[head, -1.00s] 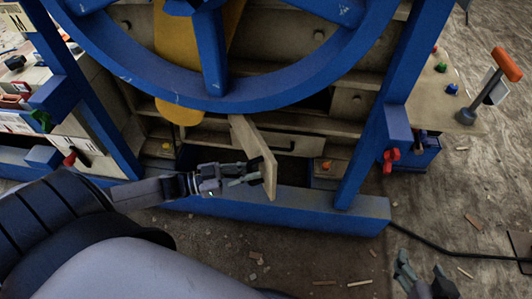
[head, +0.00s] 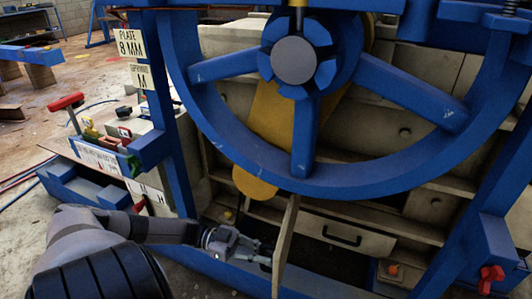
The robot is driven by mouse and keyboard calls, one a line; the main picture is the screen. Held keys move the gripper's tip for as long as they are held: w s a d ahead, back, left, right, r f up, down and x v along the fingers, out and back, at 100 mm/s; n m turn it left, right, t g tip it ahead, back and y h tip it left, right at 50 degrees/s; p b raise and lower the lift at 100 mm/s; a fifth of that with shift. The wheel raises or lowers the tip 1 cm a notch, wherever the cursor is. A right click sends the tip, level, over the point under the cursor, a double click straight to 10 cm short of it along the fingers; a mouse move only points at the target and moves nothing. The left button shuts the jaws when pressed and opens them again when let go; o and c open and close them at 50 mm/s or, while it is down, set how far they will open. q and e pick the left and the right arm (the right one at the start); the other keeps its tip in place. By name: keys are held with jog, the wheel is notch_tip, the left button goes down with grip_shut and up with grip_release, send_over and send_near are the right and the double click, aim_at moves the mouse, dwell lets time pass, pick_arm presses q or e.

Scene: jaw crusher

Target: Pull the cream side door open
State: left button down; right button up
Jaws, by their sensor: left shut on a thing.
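The cream side door (head: 286,242) is a flat panel low on the crusher, below the big blue flywheel (head: 208,108). It stands swung out from the machine, seen nearly edge-on, with a dark opening beside it. My left gripper (head: 264,257) comes in from the left and is shut on the door near its free edge. The fingertips are partly hidden at the panel. My right gripper is out of view.
A cream drawer front with a black handle (head: 342,237) is right of the door. A blue base beam (head: 225,272) runs below. A red knob (head: 490,277) is at lower right. A control bench with a red-handled lever (head: 66,101) stands at left.

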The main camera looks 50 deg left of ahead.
pick_arm(q)
jog(key=c, duration=1.6)
grip_release()
jog(key=v, duration=1.2)
jog(key=shift+f, duration=0.1)
